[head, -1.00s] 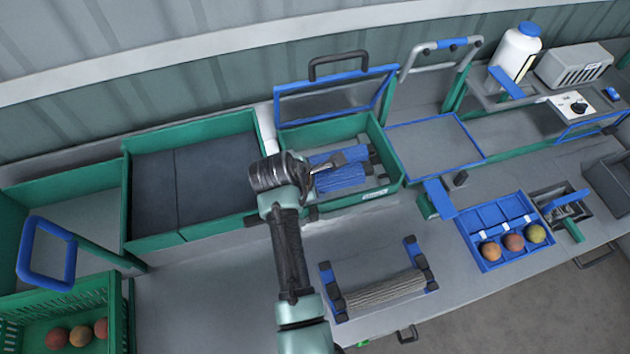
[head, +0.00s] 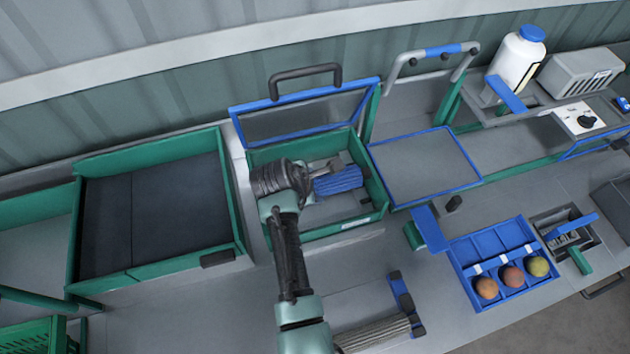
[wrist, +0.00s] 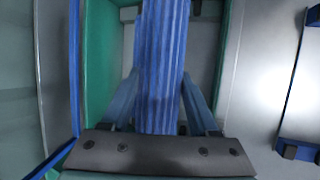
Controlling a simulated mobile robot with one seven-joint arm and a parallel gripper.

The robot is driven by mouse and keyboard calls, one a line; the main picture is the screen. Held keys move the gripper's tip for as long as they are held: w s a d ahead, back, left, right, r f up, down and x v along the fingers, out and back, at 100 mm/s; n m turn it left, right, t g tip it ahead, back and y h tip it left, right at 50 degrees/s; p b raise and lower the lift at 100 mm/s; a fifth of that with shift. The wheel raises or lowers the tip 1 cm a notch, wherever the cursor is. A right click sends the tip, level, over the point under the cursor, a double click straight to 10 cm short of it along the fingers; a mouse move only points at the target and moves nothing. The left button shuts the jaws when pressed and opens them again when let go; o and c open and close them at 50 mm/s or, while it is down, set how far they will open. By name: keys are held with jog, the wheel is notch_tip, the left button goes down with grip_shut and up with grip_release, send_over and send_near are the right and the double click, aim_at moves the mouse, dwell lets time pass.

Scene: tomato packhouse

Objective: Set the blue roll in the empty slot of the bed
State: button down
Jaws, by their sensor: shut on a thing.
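The blue roll (head: 338,180) is ribbed. My gripper (head: 326,168) is shut on it, inside or just above the open green box (head: 385,195). In the wrist view the roll (wrist: 160,75) stands lengthwise between both fingers, and its far end runs out of frame. Its height over the box floor is hard to judge. The bed (head: 400,290), a rack with blue end pieces and black blocks, is at the bottom of the head view, partly behind my arm. A grey roll (head: 375,335) lies in its front. The bed's edge (wrist: 300,125) also shows at the wrist view's right.
The box's blue-framed lid (head: 310,118) stands open behind it. A dark-floored green tray (head: 170,215) lies left. A blue tray with several tomatoes (head: 495,240) lies right. Bare bench lies between box and bed.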

jog(key=shift+w+d+f, duration=0.15)
jog(key=shift+w+f, duration=0.1)
jog(key=shift+f, duration=0.2)
jog(key=shift+s+f+b, duration=0.15)
jog(key=shift+f+b, duration=0.55)
jog(key=shift+b, duration=0.35)
notch_tip(320, 180, down, 3)
jog(key=b, duration=0.2)
jog(key=shift+r+b, duration=0.2)
jog(key=shift+b, duration=0.1)
jog(key=shift+f+b, duration=1.15)
jog(key=shift+f, duration=0.45)
jog(key=shift+f, duration=0.1)
